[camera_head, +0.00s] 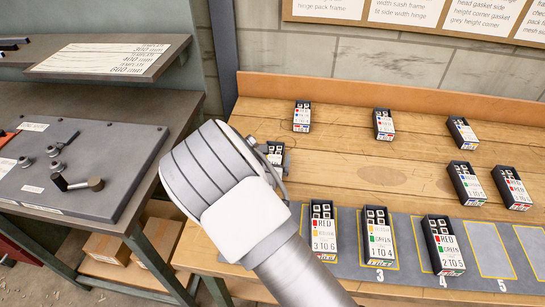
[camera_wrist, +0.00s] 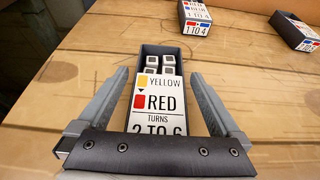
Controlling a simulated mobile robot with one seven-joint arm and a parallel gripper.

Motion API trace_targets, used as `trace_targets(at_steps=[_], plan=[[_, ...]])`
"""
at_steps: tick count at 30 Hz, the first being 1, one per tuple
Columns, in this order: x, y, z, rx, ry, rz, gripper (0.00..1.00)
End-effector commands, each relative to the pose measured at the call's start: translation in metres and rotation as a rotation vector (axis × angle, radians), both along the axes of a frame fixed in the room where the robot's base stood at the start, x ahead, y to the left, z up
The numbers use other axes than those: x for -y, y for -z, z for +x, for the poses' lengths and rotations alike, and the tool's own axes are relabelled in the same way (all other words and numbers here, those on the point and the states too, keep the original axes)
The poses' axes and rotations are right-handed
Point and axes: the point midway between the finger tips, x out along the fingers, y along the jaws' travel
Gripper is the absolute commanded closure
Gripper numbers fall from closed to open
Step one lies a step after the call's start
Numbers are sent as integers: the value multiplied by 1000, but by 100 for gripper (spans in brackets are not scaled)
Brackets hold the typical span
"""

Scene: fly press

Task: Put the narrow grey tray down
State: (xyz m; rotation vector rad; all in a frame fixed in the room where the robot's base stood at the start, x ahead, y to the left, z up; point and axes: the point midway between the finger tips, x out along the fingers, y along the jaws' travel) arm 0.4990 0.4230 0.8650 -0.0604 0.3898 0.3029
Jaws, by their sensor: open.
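A narrow dark grey tray (camera_wrist: 174,52) stands upright on the wooden bench in the wrist view. It holds several pale square-ended pieces and has a white label reading YELLOW, RED, TURNS 2 TO 6. My gripper (camera_wrist: 160,78) is open, with one finger on each side of the tray; small gaps show between the fingers and its sides. The tray's near lower end is hidden behind the gripper's palm. In the head view the tray (camera_head: 276,153) shows only partly beside my arm, at the bench's left side.
Similar labelled trays stand at the back (camera_head: 301,117) and right of the wooden bench (camera_head: 345,150). Three more stand on the grey outlined mat (camera_head: 404,250) along the front; outlined place 5 (camera_head: 490,250) is empty. A dark side table (camera_head: 100,170) stands at left.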

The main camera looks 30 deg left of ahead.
Motion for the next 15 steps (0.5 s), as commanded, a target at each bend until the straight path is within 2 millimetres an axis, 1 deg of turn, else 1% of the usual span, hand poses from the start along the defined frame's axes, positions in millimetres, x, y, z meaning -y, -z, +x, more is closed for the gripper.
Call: trace_targets(at_steps=[9,15], plan=[[17,-25,-56,-1,-3,1,0],[26,-38,-87,-1,-1,1,0]])
